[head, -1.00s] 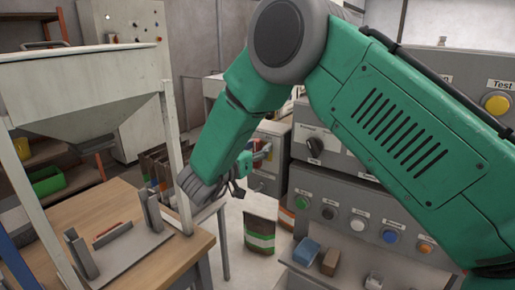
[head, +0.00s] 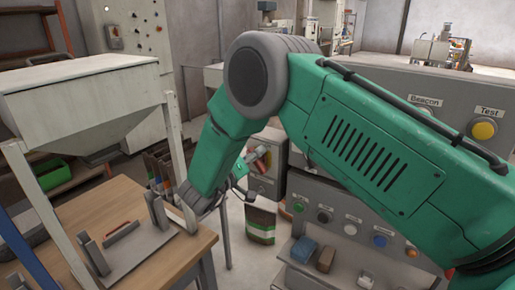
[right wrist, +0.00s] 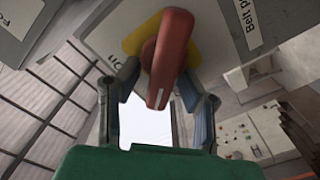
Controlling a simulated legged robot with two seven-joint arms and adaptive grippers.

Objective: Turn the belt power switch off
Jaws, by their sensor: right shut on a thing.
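The belt power switch has a red handle (right wrist: 171,55) on a yellow plate (right wrist: 142,38), beside a partly visible "Belt p…" label in the right wrist view. The red handle also shows in the head view (head: 262,161), on the side of a grey box. My right gripper (right wrist: 160,78) is at the switch, one finger on each side of the handle, shut on it. In the head view my right gripper (head: 242,174) is small and partly hidden by its own arm. My left gripper is in neither view.
A grey control panel (head: 330,194) with several coloured buttons stands right of the switch. A wooden table (head: 178,262) with a metal fixture and a hopper (head: 85,100) stand at the left.

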